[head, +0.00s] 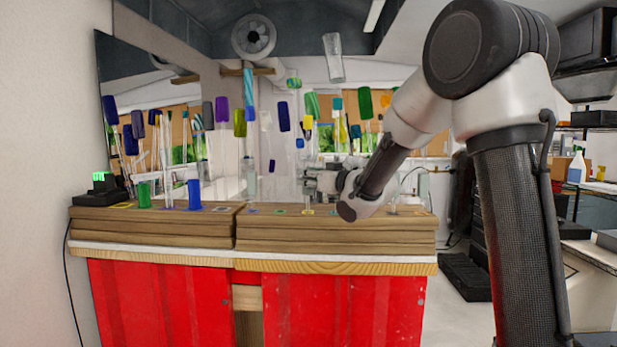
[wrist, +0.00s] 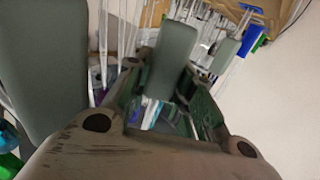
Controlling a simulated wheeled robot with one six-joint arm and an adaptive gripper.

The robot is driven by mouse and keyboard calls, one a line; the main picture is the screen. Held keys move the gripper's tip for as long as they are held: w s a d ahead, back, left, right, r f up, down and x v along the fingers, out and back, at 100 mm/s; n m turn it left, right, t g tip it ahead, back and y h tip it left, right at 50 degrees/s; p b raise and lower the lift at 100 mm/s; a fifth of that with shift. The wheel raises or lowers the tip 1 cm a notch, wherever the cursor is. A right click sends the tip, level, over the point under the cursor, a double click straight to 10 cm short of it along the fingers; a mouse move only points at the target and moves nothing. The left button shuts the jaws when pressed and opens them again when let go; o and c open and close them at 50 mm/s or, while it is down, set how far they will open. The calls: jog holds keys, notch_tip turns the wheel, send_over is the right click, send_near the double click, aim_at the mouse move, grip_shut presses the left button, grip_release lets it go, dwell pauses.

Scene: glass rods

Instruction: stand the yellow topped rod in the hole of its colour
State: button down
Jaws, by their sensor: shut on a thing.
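A clear rod with a small yellow top (head: 309,122) stands upright in the head view. My gripper (head: 312,183) is shut on this rod, low down near the wooden block. A yellow-marked hole (head: 308,212) lies on the block's top just below the rod. I cannot tell whether the rod's lower end is in the hole or just above it. In the wrist view my gripper's fingers (wrist: 172,98) show with a grey-green piece between them; the yellow top is not clear there.
Several glass rods with blue, green, purple and olive tops (head: 240,123) crowd around. The wooden blocks (head: 335,235) sit on a red cabinet (head: 340,305). A green cup (head: 144,195) and a blue cup (head: 194,194) stand at left. A mirror is behind.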

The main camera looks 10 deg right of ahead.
jog(key=c, duration=1.1)
grip_release()
jog(key=shift+f, duration=0.1)
jog(key=shift+c, duration=0.2)
